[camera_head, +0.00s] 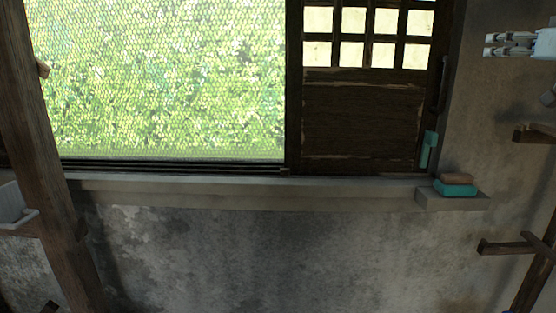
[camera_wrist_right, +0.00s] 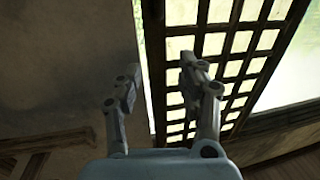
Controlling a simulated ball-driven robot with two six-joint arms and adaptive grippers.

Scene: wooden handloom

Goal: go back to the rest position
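My right gripper (camera_head: 489,45) is at the upper right edge in the head view, raised in front of the plaster wall, its fingers pointing left. In the right wrist view the same gripper (camera_wrist_right: 158,72) has its two fingers apart with nothing between them. Behind them are the bare wall and a wooden lattice door panel (camera_wrist_right: 225,42). My left gripper is not in view.
A wide mesh window (camera_head: 165,80) sits beside the dark sliding door (camera_head: 360,120). A teal and brown block (camera_head: 455,187) lies on the sill's right end. Wooden arms (camera_head: 515,246) jut out at the right. A wooden post (camera_head: 38,130) stands at the left.

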